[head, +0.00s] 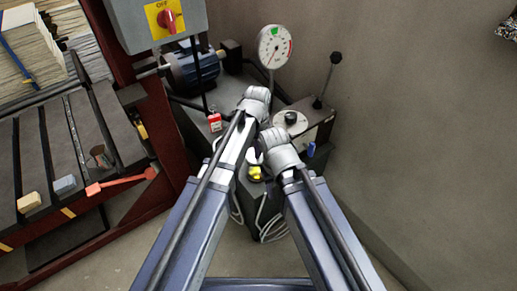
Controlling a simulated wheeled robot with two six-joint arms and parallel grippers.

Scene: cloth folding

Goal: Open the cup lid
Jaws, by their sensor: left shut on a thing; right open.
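A round pale disc with a black knob (291,117) lies on top of the dark machine, just right of my grippers. It may be the cup lid, but I cannot make out a cup under it. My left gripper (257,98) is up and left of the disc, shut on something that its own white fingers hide. My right gripper (274,141) is lower, left of and below the disc. It is open, and I see nothing between its fingers. Whether either gripper touches the machine cannot be told.
A dial gauge (274,47) and a black-knobbed lever (330,80) rise behind and right. A blue motor (193,71), a red padlock-like tag (215,121) and a grey switch box (155,22) stand left. A rack with slatted shelves (60,150) fills the far left.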

